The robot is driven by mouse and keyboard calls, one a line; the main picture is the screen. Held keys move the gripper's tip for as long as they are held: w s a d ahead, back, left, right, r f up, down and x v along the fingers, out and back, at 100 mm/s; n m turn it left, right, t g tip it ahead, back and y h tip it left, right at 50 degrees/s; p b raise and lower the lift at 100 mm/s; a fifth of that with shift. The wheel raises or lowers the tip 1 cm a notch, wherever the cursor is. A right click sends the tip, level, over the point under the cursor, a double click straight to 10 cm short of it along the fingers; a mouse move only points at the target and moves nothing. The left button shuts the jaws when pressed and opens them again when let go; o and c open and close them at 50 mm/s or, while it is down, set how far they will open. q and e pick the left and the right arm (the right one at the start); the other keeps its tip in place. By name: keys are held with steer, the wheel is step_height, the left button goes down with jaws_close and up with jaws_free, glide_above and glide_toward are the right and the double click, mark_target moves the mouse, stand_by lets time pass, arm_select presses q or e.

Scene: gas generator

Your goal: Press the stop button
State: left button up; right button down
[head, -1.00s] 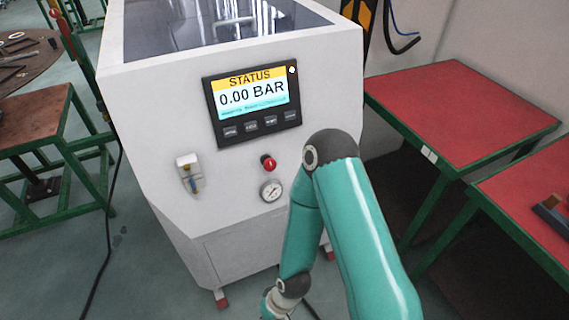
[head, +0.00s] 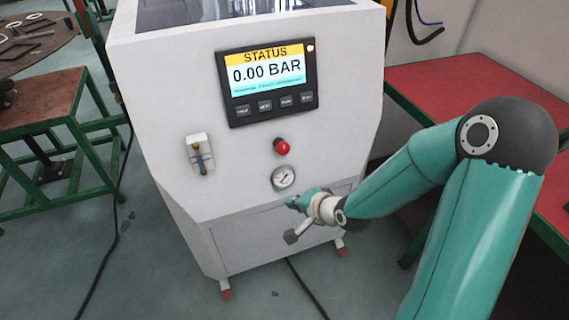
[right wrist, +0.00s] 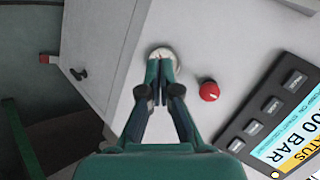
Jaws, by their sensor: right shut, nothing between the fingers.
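In the right wrist view the red button (right wrist: 209,91) is to the right of my fingers, uncovered. My right gripper (head: 293,201) is in front of the panel, just below the gauge and lower than the button. My left gripper is not in view.
The status screen (head: 267,80) reads 0.00 BAR, with several dark keys under it. A small valve fitting (head: 200,154) sits on the panel's left. A red-topped table (head: 440,90) stands at right, behind my arm. A brown table (head: 40,105) stands at left.

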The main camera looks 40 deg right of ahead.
arm_select(q)
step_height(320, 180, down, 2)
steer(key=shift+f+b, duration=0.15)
steer(key=shift+b, duration=0.55)
arm_select(e)
steer(key=d+r+m+t+h, duration=0.2)
steer(key=d+r+m+t, duration=0.1)
steer(key=d+r, duration=0.3)
step_height(320, 180, up, 2)
steer(key=shift+r+m, duration=0.2)
steer(key=shift+m, duration=0.6)
steer(key=shift+w, duration=0.1)
steer(key=p, duration=0.2)
glide_toward(285, 151)
steer(key=x, duration=0.7)
steer(key=shift+w, duration=0.1)
arm_select(q)
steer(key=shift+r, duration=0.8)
steer(key=shift+b, duration=0.3)
